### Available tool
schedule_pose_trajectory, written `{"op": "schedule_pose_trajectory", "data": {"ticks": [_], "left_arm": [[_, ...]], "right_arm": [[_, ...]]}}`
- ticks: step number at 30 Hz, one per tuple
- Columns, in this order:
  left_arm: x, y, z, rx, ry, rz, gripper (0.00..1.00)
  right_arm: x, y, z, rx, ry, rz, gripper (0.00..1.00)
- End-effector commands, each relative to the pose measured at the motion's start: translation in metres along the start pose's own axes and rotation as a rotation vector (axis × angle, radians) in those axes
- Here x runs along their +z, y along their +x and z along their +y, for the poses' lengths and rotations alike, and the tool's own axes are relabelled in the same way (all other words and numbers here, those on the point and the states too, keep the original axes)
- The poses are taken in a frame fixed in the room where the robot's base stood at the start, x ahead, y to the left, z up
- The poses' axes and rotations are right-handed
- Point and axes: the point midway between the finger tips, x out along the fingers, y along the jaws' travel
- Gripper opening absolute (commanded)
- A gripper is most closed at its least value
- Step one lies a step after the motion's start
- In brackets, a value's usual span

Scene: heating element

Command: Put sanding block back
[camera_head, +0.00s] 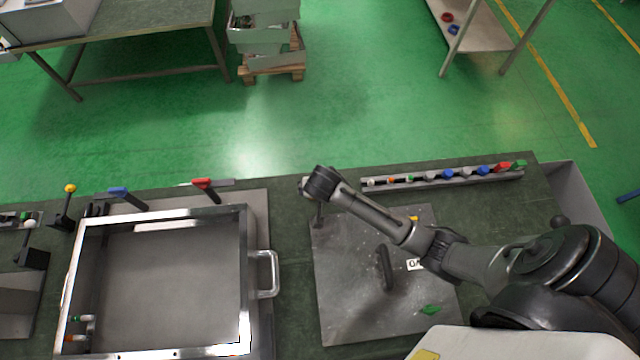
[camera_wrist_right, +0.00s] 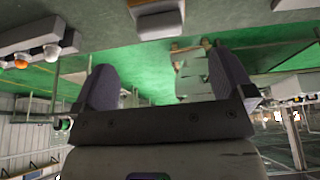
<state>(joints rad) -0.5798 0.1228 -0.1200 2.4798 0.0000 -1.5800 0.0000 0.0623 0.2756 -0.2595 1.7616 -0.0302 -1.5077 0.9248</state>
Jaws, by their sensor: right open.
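In the right wrist view, a small pale block with a tan face (camera_wrist_right: 158,20) sits at the top edge, beyond the gap between my fingers and apart from them. It may be the sanding block; I cannot tell for sure. My right gripper (camera_wrist_right: 167,85) is open with nothing between its fingers. In the head view the end of my right arm is over the far part of the bench, and the wrist mostly hides the fingers. A dark elongated piece (camera_head: 385,268) lies on the grey metal plate (camera_head: 350,320). My left gripper is not in view.
A metal tray frame (camera_head: 248,225) with a handle (camera_head: 268,274) stands at left. Red (camera_head: 205,187) and blue (camera_head: 122,193) levers stand behind it. A rack of coloured pieces (camera_head: 440,183) lies along the bench's back right. Bare bench shows between tray and plate.

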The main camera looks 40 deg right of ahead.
Motion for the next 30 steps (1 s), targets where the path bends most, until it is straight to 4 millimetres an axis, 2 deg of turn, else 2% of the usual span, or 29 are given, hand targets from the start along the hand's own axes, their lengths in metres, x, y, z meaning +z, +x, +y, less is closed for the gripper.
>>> {"op": "schedule_pose_trajectory", "data": {"ticks": [3, 9, 30], "left_arm": [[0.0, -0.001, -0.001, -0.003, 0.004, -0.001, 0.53], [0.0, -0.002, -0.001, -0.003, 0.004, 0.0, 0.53], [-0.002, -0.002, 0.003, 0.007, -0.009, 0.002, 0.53]], "right_arm": [[0.0, -0.013, 0.0, -0.001, 0.001, -0.001, 0.99], [0.001, -0.023, 0.0, 0.0, 0.0, -0.002, 0.99], [0.001, -0.024, 0.0, 0.0, 0.0, -0.001, 0.99]]}}
